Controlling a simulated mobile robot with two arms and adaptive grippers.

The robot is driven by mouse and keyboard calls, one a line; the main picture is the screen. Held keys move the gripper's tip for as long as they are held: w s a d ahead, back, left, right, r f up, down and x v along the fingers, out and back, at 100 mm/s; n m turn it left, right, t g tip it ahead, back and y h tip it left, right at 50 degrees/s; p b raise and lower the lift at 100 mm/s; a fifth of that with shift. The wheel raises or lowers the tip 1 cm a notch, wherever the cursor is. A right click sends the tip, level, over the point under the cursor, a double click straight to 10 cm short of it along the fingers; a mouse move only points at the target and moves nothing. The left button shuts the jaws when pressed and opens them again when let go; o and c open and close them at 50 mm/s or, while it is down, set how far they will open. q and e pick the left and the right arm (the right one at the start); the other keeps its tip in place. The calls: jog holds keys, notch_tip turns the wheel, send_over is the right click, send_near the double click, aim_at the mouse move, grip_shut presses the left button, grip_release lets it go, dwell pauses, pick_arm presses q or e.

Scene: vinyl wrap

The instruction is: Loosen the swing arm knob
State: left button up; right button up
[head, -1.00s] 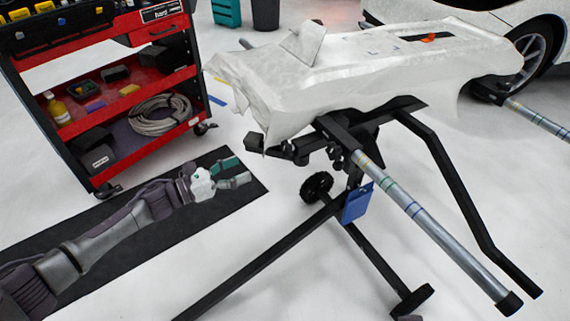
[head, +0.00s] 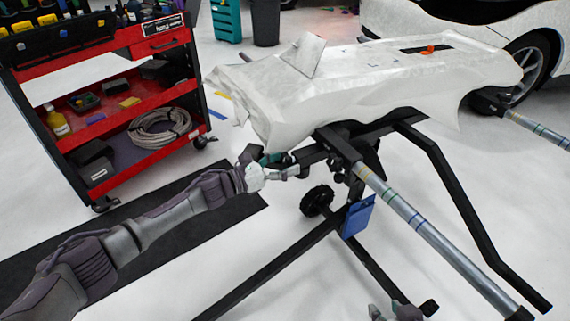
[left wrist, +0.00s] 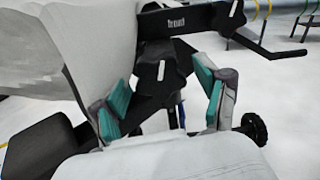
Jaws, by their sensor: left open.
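A black stand (head: 385,128) carries a white-wrapped panel. Small dark knobs (head: 339,174) sit under its clamp joint; I cannot tell which is the swing arm knob. A larger ribbed black round piece (head: 317,200) sits lower on the stand and shows at the right in the left wrist view (left wrist: 254,128). My left gripper (head: 281,165) is open at the stand's left end, below the panel edge. In the left wrist view its teal pads (left wrist: 165,97) stand either side of a black bracket (left wrist: 156,77), with no visible grip. My right gripper (head: 395,312) barely shows at the bottom edge.
The white-wrapped panel (head: 370,85) hangs over the left gripper's area. A striped roll tube (head: 420,225) and a blue tag (head: 357,218) are to the right. A red tool cart (head: 150,160) stands at left; a white car (head: 460,20) is behind.

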pick_arm(q)
jog(key=shift+c, duration=0.2)
jog(key=c, duration=1.1)
jog(key=shift+n, duration=1.4)
jog(key=o, duration=1.1)
jog(key=shift+o, duration=0.2)
jog(key=v, duration=1.2)
